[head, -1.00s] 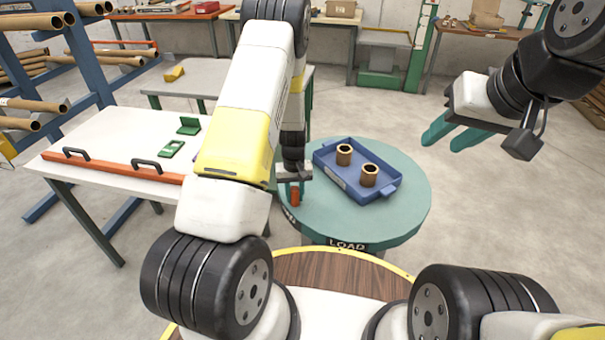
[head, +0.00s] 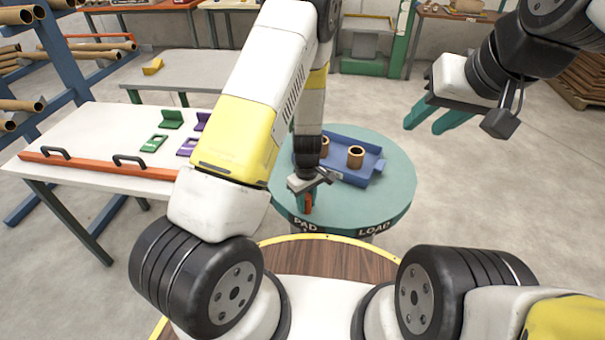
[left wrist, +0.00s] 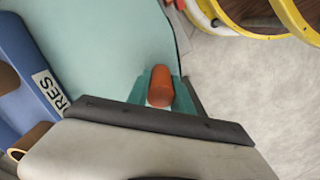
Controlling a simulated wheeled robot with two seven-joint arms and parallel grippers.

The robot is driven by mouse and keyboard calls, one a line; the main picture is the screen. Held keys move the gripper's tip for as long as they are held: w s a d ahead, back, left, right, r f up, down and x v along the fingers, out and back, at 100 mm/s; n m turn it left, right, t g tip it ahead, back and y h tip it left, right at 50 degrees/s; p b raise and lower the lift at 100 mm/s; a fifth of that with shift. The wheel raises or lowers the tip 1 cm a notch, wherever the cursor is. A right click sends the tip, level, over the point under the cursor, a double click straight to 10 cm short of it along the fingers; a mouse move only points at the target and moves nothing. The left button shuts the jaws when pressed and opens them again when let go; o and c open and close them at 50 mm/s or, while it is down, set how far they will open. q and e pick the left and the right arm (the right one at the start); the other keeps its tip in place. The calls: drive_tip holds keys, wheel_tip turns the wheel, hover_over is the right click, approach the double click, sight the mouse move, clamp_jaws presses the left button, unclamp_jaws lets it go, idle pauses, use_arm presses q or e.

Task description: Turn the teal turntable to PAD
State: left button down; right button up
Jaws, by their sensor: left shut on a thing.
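The teal turntable (head: 345,208) is a round table in front of me. Its rim shows the label PAD (head: 305,225) near the front left and LOAD (head: 374,229) to the right of it. My left gripper (head: 306,203) is at the turntable's front left edge, shut on an upright orange-red handle (head: 309,204). In the left wrist view the handle (left wrist: 160,88) sits between the teal fingers. My right gripper (head: 428,118) hangs in the air to the right of the turntable, its two teal fingers apart and empty.
A blue tray (head: 366,178) with two brown tube pieces (head: 356,157) rests on the turntable, partly hidden by my left arm. A white table (head: 90,150) with an orange rail and green and purple pieces stands at left. Clear floor lies right.

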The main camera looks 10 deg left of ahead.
use_arm(q)
drive_tip(key=d, duration=0.1)
drive_tip(key=s+d+n, duration=0.1)
drive_tip(key=d, duration=0.1)
drive_tip(key=d+n, duration=0.1)
drive_tip(key=d, duration=0.1)
drive_tip(key=shift+s, duration=0.25)
drive_tip(key=shift+s+d+n, duration=0.15)
drive_tip(key=shift+d+n, duration=0.25)
drive_tip(key=shift+d, duration=0.3)
drive_tip(key=shift+s+d+n, duration=0.1)
drive_tip(key=shift+d+n, duration=0.3)
drive_tip(key=shift+d, duration=0.3)
drive_tip(key=c, duration=1.1)
unclamp_jaws()
drive_tip(key=shift+r, duration=3.95)
